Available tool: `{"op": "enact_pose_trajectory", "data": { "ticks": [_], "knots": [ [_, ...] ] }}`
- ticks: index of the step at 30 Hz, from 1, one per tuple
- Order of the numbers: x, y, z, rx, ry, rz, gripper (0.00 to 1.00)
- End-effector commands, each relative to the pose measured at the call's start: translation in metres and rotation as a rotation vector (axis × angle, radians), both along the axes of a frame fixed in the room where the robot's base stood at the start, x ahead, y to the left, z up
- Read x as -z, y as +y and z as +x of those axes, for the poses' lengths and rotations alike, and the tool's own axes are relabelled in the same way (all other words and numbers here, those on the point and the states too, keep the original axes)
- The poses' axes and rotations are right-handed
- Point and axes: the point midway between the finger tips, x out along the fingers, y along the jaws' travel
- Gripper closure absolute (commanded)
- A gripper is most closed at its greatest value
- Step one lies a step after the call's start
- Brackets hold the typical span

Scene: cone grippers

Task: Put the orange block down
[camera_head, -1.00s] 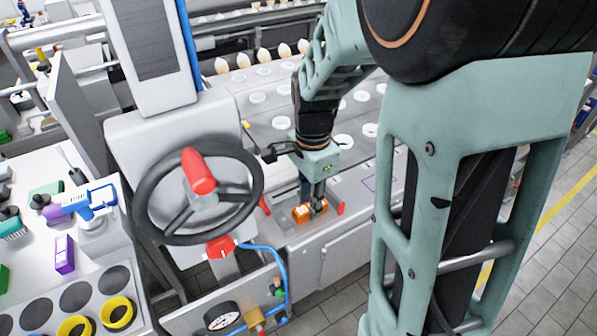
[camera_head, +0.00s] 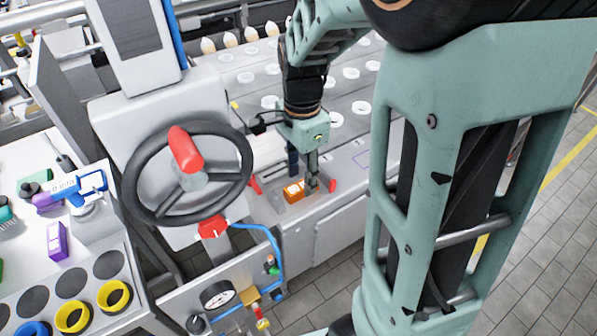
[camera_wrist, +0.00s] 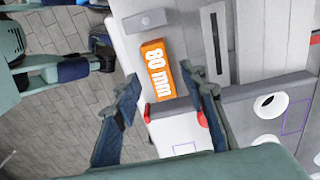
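The orange block (camera_head: 293,191), marked "80 mm", rests on the grey machine ledge (camera_head: 275,207) between two red tabs. In the wrist view the block (camera_wrist: 156,70) lies with its label facing the camera, beyond and between my spread fingers. My gripper (camera_head: 304,178) is open, pointing down over the ledge by the block. Its two fingers (camera_wrist: 160,76) stand apart, with clear space between them and the block's sides. In the head view one finger stands in front of the block's right end. Any light contact at the fingertips cannot be told.
A black handwheel with a red knob (camera_head: 186,150) stands left of my gripper. A conveyor plate with white round holders (camera_head: 336,120) lies behind it. A side table (camera_head: 95,240) with yellow rings and a blue-purple tool is at the left. Tiled floor is in front.

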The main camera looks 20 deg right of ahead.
Motion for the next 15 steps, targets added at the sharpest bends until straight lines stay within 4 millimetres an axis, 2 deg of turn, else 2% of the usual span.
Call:
{"op": "enact_pose_trajectory", "data": {
  "ticks": [1,9,15],
  "knots": [
    [-0.013,0.000,0.001,0.000,-0.006,0.000,0.61],
    [-0.071,0.000,0.001,0.000,-0.005,0.001,0.61],
    [-0.096,0.000,0.001,0.000,-0.002,0.000,0.61]
  ]
}}
